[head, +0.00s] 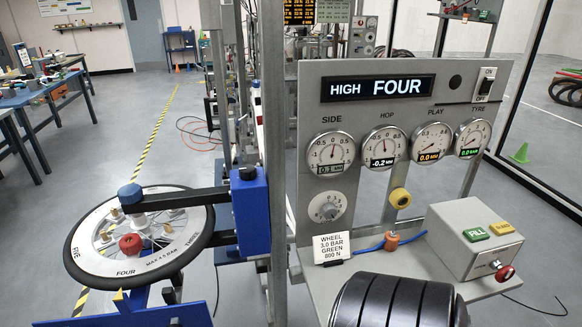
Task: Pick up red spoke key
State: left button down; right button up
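A small rounded red piece (131,244) sits on the front part of the horizontal wheel (153,263), near its hub and spokes. It may be the red spoke key, but its shape is too small to tell for certain. The wheel has a black tyre and a white rim lettered FOUR, FIVE and THREE. A dark clamp arm with a blue top reaches over the wheel above the red piece. I make out neither of my grippers in the head view.
A blue stand (253,212) and grey posts stand right of the wheel. A gauge panel (449,104) reads HIGH FOUR. A control box (454,237) has a red knob (504,272). Workbenches stand at left.

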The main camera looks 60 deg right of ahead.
aim_at(132, 249)
jog(key=i+j+z, duration=0.15)
jog(key=z, duration=0.3)
jog(key=i+j+z, duration=0.1)
jog(key=j+z, duration=0.35)
jog(key=l, duration=0.05)
